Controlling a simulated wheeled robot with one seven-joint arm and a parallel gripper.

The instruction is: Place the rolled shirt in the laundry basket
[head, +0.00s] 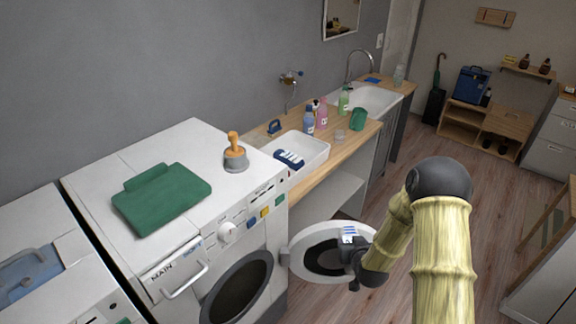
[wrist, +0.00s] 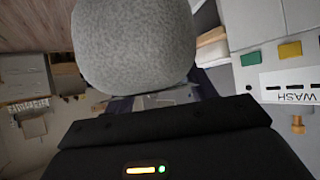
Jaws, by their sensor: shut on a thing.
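My gripper (head: 352,268) is in the lower middle of the head view, in front of the open round washer door (head: 300,269). In the wrist view a grey, rounded, cloth-textured bundle (wrist: 135,45), which looks like the rolled shirt, fills the top middle. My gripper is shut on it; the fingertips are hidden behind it. In the head view the bundle is hidden or cannot be told apart at the gripper. I cannot make out a laundry basket in either view.
A white washer (head: 140,262) carries a folded green cloth (head: 162,198) and an orange-handled stamp-like thing (head: 235,150). A wooden counter (head: 345,150) holds a white tub (head: 312,150), bottles and a sink (head: 372,100). The wooden floor (head: 400,140) is mostly clear.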

